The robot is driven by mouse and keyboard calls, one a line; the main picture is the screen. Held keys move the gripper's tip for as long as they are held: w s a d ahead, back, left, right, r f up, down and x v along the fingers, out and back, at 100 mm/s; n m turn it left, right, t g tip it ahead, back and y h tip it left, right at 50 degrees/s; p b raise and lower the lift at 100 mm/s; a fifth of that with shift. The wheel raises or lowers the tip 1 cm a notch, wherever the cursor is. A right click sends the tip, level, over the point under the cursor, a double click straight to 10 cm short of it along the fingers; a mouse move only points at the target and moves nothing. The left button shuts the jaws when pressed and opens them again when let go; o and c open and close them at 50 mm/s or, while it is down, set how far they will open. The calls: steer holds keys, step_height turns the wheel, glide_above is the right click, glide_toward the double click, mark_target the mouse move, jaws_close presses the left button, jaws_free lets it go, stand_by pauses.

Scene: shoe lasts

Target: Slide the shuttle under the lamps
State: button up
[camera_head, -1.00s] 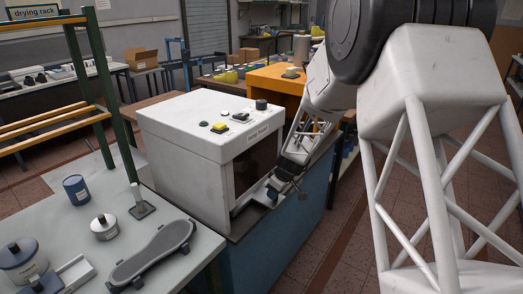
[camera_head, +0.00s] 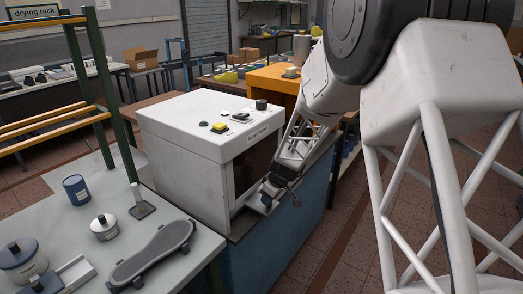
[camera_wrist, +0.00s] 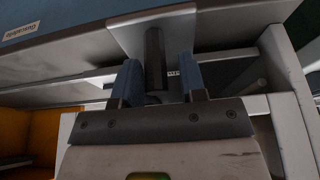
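The lamp box (camera_head: 185,165) is a white cabinet with a dark opening in its right-hand face. The shuttle (camera_head: 237,210) is a pale grey piece low at that opening, mostly hidden by the box and my gripper. My gripper (camera_head: 266,199) is just outside the opening, beside the shuttle's outer end. In the wrist view, the two blue fingers of my gripper (camera_wrist: 160,85) stand apart. A dark upright post (camera_wrist: 154,58) on a pale plate shows between them, closer to the left finger, with a gap on the right. Lamps are not visible.
The box stands on a blue bench (camera_head: 270,245). At front left, a pale table (camera_head: 80,235) holds a grey shoe sole (camera_head: 155,255), pots and a blue can (camera_head: 76,190). A green drying rack (camera_head: 95,80) stands left. Floor is open right of the bench.

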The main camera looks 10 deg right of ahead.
steer(key=shift+w+d, duration=0.15)
steer(key=shift+d, duration=0.05)
stand_by(0.5)
steer(key=v, duration=0.8)
stand_by(0.4)
stand_by(2.0)
